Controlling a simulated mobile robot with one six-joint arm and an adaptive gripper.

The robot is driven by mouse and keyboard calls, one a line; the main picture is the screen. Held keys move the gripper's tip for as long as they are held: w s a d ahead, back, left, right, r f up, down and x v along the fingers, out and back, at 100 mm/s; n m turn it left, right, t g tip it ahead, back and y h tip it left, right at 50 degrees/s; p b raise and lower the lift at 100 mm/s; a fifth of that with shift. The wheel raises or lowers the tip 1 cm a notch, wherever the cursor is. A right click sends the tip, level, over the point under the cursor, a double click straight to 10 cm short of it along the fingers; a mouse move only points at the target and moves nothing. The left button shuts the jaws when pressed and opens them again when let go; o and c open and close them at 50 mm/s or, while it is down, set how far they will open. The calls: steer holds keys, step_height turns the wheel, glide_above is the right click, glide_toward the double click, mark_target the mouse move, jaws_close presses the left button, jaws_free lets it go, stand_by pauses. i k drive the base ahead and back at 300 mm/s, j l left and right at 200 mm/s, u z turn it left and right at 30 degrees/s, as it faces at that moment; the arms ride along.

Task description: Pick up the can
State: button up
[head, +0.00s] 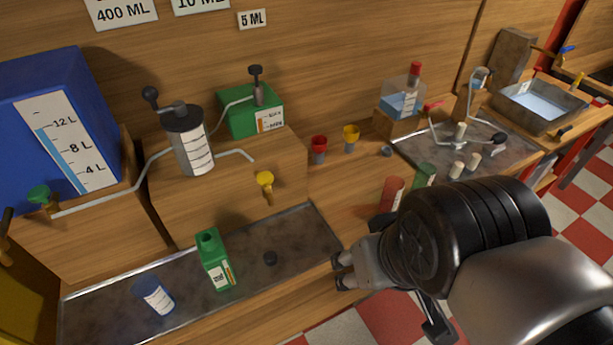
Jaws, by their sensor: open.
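A blue can-shaped container (153,297) with a white scale label stands on the metal tray at the lower left. A green canister (214,262) with a white and orange label and an open neck stands just right of it. Which of them is the can is not clear from this view. My gripper (340,271) is open and empty near the tray's right end, to the right of both containers and apart from them. My arm hides part of the bench on the right.
A yellow tap (265,182) juts out above the tray. A red cylinder (392,193) stands beyond my gripper. Behind stand a blue tank (60,120) and a grey dispenser (190,140).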

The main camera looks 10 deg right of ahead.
mark_target(216, 261)
steer(key=u, duration=1.55)
steer(key=k+j, duration=0.05)
